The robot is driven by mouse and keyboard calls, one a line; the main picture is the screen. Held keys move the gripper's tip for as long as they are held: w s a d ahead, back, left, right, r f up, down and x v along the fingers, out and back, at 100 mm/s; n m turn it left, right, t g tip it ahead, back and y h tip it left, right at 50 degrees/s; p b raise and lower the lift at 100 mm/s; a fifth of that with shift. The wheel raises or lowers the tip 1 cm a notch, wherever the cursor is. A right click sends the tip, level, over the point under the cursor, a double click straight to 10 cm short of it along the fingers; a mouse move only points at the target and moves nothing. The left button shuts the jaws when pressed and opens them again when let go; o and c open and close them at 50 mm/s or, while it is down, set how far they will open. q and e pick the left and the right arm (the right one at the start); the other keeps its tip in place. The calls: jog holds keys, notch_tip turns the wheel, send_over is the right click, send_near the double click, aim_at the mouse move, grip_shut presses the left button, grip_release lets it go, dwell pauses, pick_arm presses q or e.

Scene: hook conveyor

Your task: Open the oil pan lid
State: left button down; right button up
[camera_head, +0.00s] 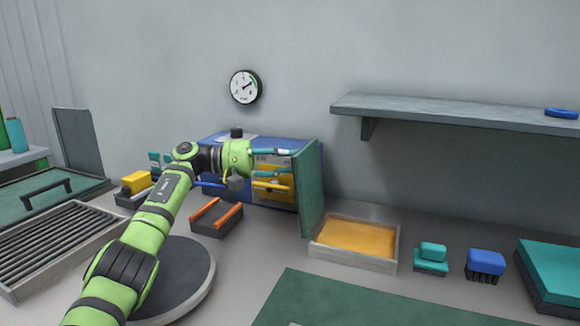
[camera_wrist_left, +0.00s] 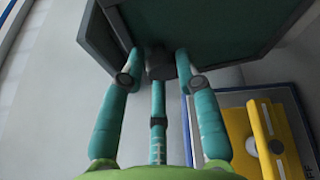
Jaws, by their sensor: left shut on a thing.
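My left gripper (camera_head: 288,163) reaches across the front of a blue box (camera_head: 213,187). A dark green hinged panel (camera_head: 311,185) stands open at the box's right side. In the left wrist view, the fingers (camera_wrist_left: 160,62) are shut on a small dark block at the edge of a dark green panel (camera_wrist_left: 215,28). The panel hides part of the block. A flat green lid with a black handle (camera_head: 47,188) lies at the far left, away from my gripper. I cannot tell which green piece is the oil pan lid. My right gripper is not in view.
A slatted tray (camera_head: 58,240) and a round dark plate (camera_head: 180,283) lie at the left. An orange-railed holder (camera_head: 216,217) stands before the box. A shelf (camera_head: 450,112) hangs above.

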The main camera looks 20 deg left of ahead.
pick_arm(q)
jog(key=shift+w+a+f+h, duration=0.1)
jog(key=shift+a+f+h, duration=0.2)
jog(key=shift+a+f, duration=0.15)
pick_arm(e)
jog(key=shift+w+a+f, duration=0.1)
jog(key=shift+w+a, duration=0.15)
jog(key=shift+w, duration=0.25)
pick_arm(q)
jog(key=c, duration=1)
grip_release()
jog(key=shift+o, duration=0.2)
jog(key=shift+w, duration=0.2)
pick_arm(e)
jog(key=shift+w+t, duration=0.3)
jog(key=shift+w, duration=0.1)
pick_arm(q)
jog(key=shift+s, duration=0.1)
